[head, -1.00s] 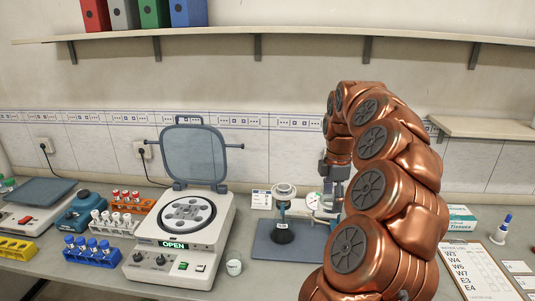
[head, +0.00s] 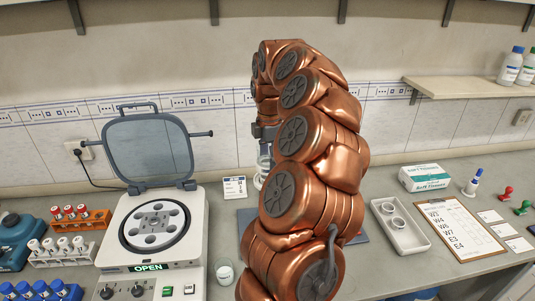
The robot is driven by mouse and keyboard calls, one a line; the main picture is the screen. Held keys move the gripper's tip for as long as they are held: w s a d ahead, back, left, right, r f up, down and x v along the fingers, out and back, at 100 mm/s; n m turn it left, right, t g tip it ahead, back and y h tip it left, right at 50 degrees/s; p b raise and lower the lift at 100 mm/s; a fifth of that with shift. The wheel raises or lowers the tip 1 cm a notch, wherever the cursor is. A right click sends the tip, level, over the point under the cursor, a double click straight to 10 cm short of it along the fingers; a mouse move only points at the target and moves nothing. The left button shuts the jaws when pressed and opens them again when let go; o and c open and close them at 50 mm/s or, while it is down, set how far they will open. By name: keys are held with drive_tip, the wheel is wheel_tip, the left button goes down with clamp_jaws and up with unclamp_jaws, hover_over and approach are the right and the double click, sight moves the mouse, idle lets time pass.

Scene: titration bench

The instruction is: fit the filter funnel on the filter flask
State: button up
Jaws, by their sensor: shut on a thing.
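My gripper (head: 264,146) shows only in part at the left edge of my copper arm, pointing down above the bench behind the arm. A pale, clear piece, seemingly the filter funnel (head: 264,164), shows just under the fingers, which look shut on it. The arm covers much of it. The filter flask is hidden behind my arm, so I cannot tell whether funnel and flask touch.
A white tray (head: 412,241) with two rings, a tissue box (head: 427,177) and a clipboard (head: 455,232) lie right.

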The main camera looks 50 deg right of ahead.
drive_tip(key=shift+f+b, duration=0.4)
drive_tip(key=shift+f, duration=1)
drive_tip(key=shift+s+f+b, duration=0.1)
drive_tip(key=shift+f+b, duration=0.4)
drive_tip(key=shift+f, duration=0.2)
drive_tip(key=o, duration=1.2)
drive_tip(key=shift+o, duration=0.2)
drive_tip(key=shift+r, duration=0.15)
drive_tip(key=shift+r+p, duration=0.95)
drive_tip(key=shift+r, duration=2.4)
